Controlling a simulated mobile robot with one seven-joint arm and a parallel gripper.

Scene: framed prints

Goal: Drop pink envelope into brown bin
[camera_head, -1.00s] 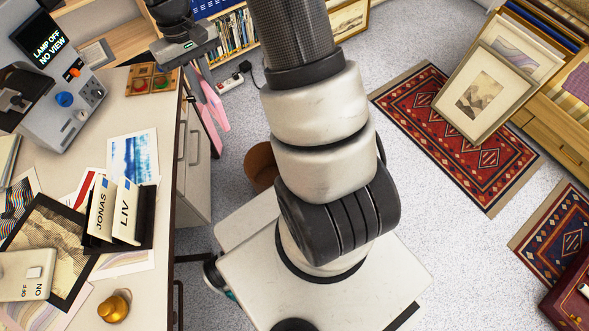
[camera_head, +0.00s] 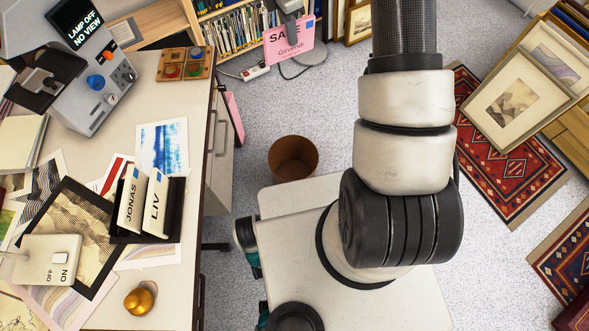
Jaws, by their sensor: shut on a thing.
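The pink envelope (camera_head: 289,41), with dark print and a blue patch on it, hangs upright in the air at the top of the view. My gripper (camera_head: 289,14) is shut on its upper edge; the arm partly leaves the frame at the top. The round brown bin (camera_head: 293,150) stands on the floor below the envelope in the picture, between the desk and my base. Its opening faces up and the inside that shows looks empty. The envelope is apart from the bin.
Another pink piece (camera_head: 234,118) shows at the desk's side. The desk (camera_head: 215,85) on the left carries a grey device, prints and a name-card holder (camera_head: 123,238). A white power strip (camera_head: 255,73) lies on the floor. Speckled floor is clear around the bin's far side.

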